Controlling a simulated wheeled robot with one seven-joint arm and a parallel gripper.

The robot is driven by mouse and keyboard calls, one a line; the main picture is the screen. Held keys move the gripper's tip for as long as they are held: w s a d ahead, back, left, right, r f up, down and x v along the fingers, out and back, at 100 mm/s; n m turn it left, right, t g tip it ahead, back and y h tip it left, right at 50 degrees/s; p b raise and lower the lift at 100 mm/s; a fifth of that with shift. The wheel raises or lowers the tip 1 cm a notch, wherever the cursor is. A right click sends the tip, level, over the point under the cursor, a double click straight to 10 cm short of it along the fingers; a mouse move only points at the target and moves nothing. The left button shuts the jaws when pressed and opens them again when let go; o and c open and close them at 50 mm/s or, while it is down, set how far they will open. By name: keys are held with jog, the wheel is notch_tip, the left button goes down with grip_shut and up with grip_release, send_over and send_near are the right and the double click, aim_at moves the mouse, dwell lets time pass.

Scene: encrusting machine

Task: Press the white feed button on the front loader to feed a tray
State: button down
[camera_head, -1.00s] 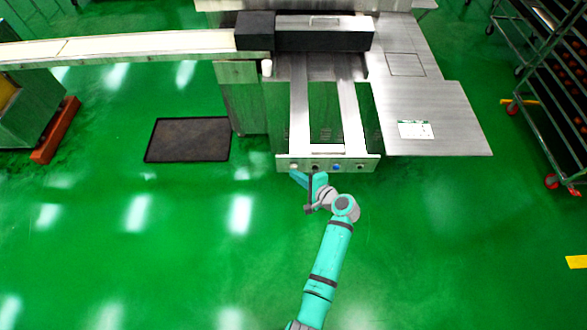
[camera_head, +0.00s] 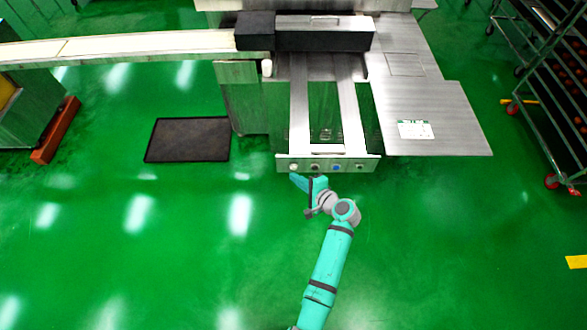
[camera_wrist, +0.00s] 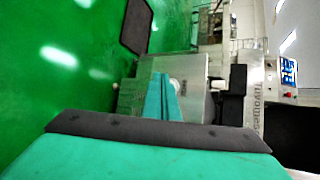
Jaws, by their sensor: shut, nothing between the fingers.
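The front loader (camera_head: 300,110) has two long rails ending in a pale front panel (camera_head: 325,164). The white feed button (camera_head: 293,167) is at the panel's left end, with a dark button, a blue button (camera_head: 336,167) and another dark button to its right. My gripper (camera_head: 293,177) is shut and empty, its tip just in front of the panel below the white button, with a small gap apparent. In the wrist view my teal fingers (camera_wrist: 163,97) are together and point at the machine. A round white part (camera_wrist: 173,85) shows beside their tips; I cannot tell whether it is the button.
A steel side table (camera_head: 430,105) with a label is right of the rails. A dark mat (camera_head: 188,139) lies on the green floor at left. A conveyor (camera_head: 120,45) runs to the left. A wheeled rack (camera_head: 550,80) stands at far right. The floor in front is clear.

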jog(key=shift+s, duration=2.5)
jog(key=s+f+n+h, duration=0.2)
jog(key=s+f+h, duration=0.3)
jog(key=s, duration=0.7)
jog(key=s+d+r+n+t+h, duration=0.1)
jog(key=s+d+r+n+h, duration=0.15)
jog(key=s, duration=0.75)
jog(key=s+a+r+n+t, duration=0.2)
jog(key=s+r+n, duration=0.2)
jog(key=s+r, duration=0.3)
jog(key=s+a+r+n+t, duration=0.1)
jog(key=s+r+n, duration=0.4)
jog(key=r, duration=0.9)
jog(key=shift+s+a+r+t+h, duration=0.2)
jog(key=shift+s+a+t+h, duration=0.2)
jog(key=shift+s+t, duration=0.4)
